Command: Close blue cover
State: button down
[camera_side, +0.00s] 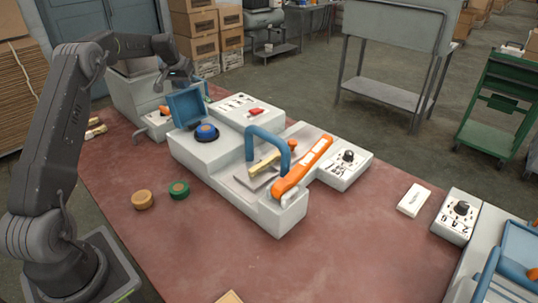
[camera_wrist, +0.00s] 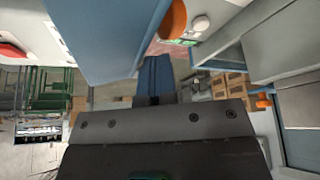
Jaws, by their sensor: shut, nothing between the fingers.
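The blue cover (camera_side: 186,107) stands open, roughly upright, on the white press housing. A round blue button (camera_side: 206,131) in a dark ring sits beside it on the housing top. My gripper (camera_side: 189,80) is at the cover's upper edge on its far side, and its fingertips are partly hidden there. In the wrist view, my gripper's fingers (camera_wrist: 155,76) are together with nothing between them. A large blue panel (camera_wrist: 108,38), which looks like the cover, fills the upper middle close beside them. I cannot tell whether they touch.
A blue arched handle (camera_side: 270,143) and an orange lever (camera_side: 303,166) stand on the press. A white panel with a red switch (camera_side: 254,112) lies behind. Two round discs, tan (camera_side: 142,200) and green (camera_side: 179,190), lie on the red table (camera_side: 185,245), whose front is mostly clear.

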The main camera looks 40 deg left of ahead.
aim_at(199, 89)
jog(key=f, duration=0.2)
jog(key=shift+s+d+f+g, duration=0.2)
jog(key=shift+f+g, duration=0.1)
jog(key=shift+f, duration=0.1)
jog(key=shift+d, duration=0.15)
jog(key=shift+d+r, duration=0.1)
jog(key=shift+d, duration=4.5)
jog(key=shift+w+a, duration=0.1)
jog(key=shift+w, duration=0.05)
jog(key=shift+a+r, duration=0.15)
jog(key=shift+r, duration=3.55)
